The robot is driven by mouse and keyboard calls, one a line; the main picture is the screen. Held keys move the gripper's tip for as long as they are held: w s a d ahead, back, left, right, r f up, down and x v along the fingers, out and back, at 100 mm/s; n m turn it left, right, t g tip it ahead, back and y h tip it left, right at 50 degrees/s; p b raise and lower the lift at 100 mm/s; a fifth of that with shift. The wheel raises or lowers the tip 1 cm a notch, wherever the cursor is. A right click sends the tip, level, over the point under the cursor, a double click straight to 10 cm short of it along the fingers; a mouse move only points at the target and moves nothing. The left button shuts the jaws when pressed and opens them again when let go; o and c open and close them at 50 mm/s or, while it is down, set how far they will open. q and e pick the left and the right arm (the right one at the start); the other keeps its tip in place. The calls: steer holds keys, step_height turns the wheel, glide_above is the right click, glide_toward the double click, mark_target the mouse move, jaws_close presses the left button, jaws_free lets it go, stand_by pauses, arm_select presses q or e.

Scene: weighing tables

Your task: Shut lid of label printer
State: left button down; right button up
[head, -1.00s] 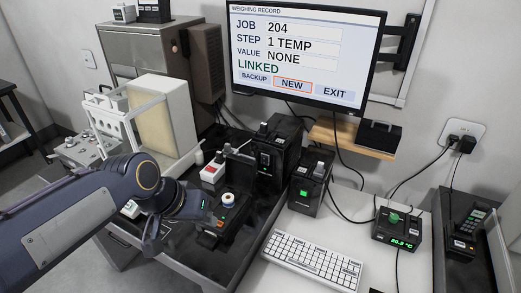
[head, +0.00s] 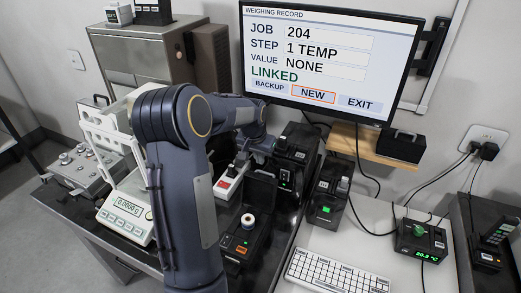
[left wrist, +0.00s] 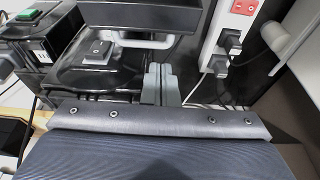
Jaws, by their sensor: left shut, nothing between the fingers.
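The label printer (head: 238,246) is a low black box with an orange button, on the dark table in the head view. Its lid (head: 262,188) stands raised at the back, and a white label roll (head: 248,221) shows in the open body. My left gripper (head: 266,147) is above and behind the raised lid, partly hidden by my arm. In the left wrist view its fingers (left wrist: 160,84) are together and empty. I cannot tell whether they touch the lid. My right gripper is not in view.
A power strip with a red switch (head: 226,184) lies left of the lid. Black boxes (head: 292,155) stand close on the right. A balance (head: 125,218) is left of my arm. The keyboard (head: 325,272) lies on the white table, right of the printer.

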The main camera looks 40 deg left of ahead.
mark_target(261, 189)
arm_select(q)
steer(key=x, duration=0.4)
steer(key=shift+w+f+p, duration=0.1)
steer(key=shift+f+p, duration=0.25)
